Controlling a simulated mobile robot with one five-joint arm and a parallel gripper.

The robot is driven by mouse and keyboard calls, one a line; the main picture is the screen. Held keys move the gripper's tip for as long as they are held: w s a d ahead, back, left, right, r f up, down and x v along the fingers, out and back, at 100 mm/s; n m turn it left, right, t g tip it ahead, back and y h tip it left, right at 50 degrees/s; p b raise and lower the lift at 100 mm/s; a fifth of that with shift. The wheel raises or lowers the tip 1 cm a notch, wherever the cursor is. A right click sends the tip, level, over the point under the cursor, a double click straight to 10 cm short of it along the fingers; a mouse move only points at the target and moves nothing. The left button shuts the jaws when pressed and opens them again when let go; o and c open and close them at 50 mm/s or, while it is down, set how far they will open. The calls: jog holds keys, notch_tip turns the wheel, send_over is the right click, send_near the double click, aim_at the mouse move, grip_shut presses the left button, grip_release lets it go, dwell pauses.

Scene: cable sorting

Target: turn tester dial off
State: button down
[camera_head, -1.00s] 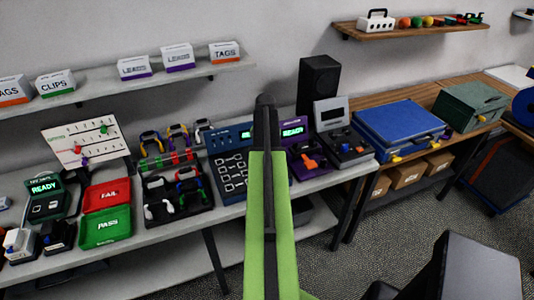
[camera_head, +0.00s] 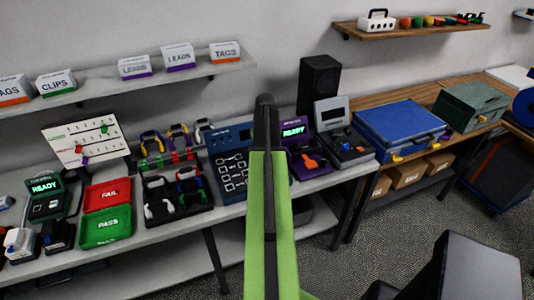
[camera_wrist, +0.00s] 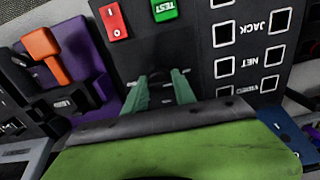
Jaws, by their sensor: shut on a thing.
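The tester is a dark panel with rows of white-outlined ports; its left part shows in the head view (camera_head: 232,178), left of my green arm. In the wrist view the panel (camera_wrist: 200,50) carries labels such as JACK and NET, a red I/O switch (camera_wrist: 114,20) and a green TEST button (camera_wrist: 164,9). My gripper (camera_wrist: 164,78) has its two teal fingers down at the panel below these, shut on the dark tester dial. The fingers mostly hide the dial, so its pointer cannot be read. In the head view my arm hides the fingers.
A purple unit with an orange lever (camera_wrist: 45,50) stands right beside the tester; it also shows in the head view (camera_head: 310,163). A tray of connectors (camera_head: 178,196) lies left of the tester. A black speaker (camera_head: 318,85) stands behind. A shelf (camera_head: 100,92) with boxes hangs above.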

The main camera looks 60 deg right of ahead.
jog(key=shift+s+n, duration=0.1)
jog(key=shift+n, duration=0.2)
jog(key=c, duration=1)
grip_release()
jog(key=shift+r, duration=0.25)
notch_tip(320, 180, up, 17)
jog(key=p, duration=1.7)
